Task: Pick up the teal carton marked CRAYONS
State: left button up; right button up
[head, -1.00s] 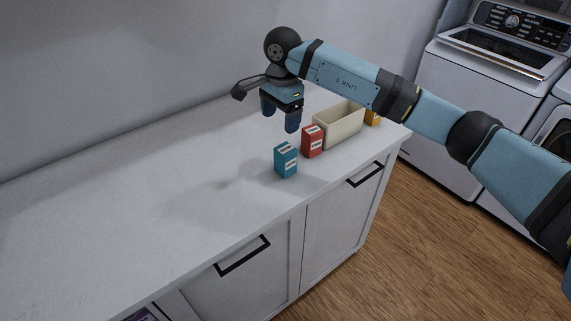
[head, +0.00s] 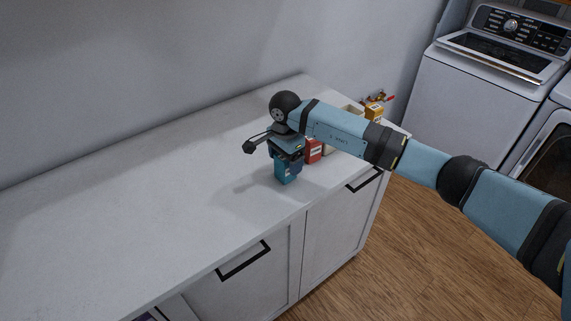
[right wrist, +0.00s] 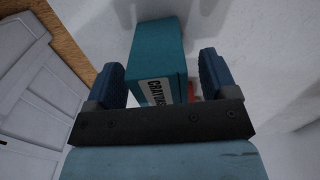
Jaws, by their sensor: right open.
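The teal carton (head: 286,173) stands upright on the white countertop, partly hidden by my right gripper (head: 286,160). In the right wrist view the teal carton (right wrist: 158,58) shows its CRAYONS label and lies between the two blue fingers of my right gripper (right wrist: 161,80). The fingers are open, one on each side, and a gap shows at the left finger. My left gripper is not in view.
A red carton (head: 313,152) stands just right of the teal one. Beyond it are a cream bin (head: 328,147), mostly behind my arm, and a yellow carton (head: 374,111). The counter (head: 150,190) is clear to the left. Washers stand at the right.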

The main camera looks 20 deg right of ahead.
jog(key=shift+f, duration=0.45)
jog(key=shift+c, duration=0.3)
jog(key=c, duration=0.9)
jog(key=shift+c, duration=0.2)
jog(key=shift+r, duration=0.2)
